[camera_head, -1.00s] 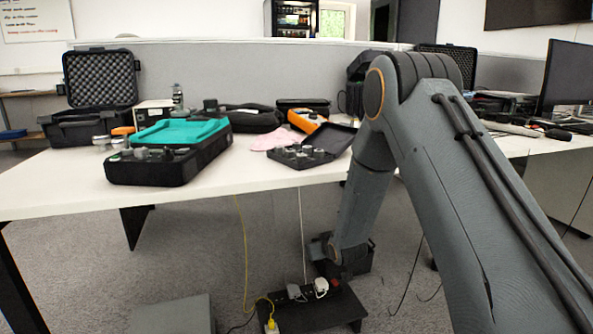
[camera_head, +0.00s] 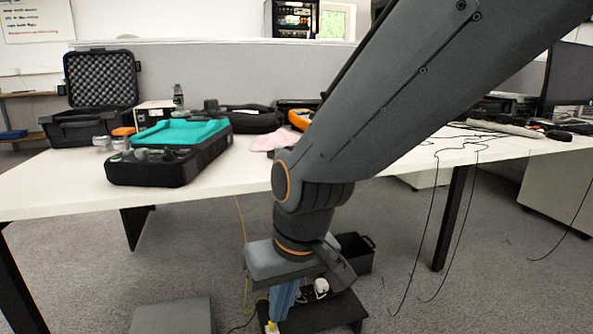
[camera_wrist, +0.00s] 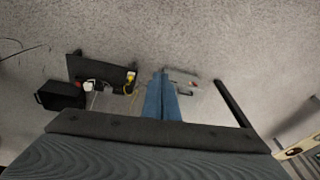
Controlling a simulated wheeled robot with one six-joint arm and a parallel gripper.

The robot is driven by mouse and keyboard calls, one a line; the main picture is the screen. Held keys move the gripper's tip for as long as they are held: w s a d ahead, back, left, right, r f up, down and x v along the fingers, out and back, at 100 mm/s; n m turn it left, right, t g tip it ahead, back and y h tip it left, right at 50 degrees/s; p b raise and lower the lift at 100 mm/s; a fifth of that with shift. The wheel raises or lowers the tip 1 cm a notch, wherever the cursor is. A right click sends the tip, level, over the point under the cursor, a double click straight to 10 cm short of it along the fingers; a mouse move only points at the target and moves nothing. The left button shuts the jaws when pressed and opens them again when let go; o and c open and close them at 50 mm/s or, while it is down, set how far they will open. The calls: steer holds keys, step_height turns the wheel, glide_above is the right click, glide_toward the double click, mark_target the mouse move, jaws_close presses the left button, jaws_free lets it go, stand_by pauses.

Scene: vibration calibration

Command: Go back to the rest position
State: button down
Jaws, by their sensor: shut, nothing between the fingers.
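My gripper (camera_head: 276,312) hangs pointing down in front of the table, below the tabletop, in the head view. Its blue fingers are together and empty. In the wrist view, the fingers (camera_wrist: 160,88) lie side by side against the grey carpet. My arm crosses the right half of the head view and hides part of the tabletop behind it.
The white table (camera_head: 50,185) bears a black case with a teal insert (camera_head: 180,131) and an open black case (camera_head: 100,82). Below are a black bin (camera_head: 357,254), a low black stand with plugs (camera_head: 335,312) and a grey box (camera_head: 172,315).

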steer(key=s+d+r+g, duration=0.2)
steer(key=s, duration=0.8)
steer(key=d+r+m+h+p, duration=0.1)
steer(key=d+r+m+p, duration=0.1)
steer(key=d+r+p, duration=0.8)
steer(key=d+r+m+h+p, duration=0.1)
steer(key=d+r+m+p, duration=0.2)
steer(key=d+r+p, duration=0.7)
step_height(320, 180, up, 5)
steer(key=p, duration=1.4)
steer(key=shift+r, duration=0.2)
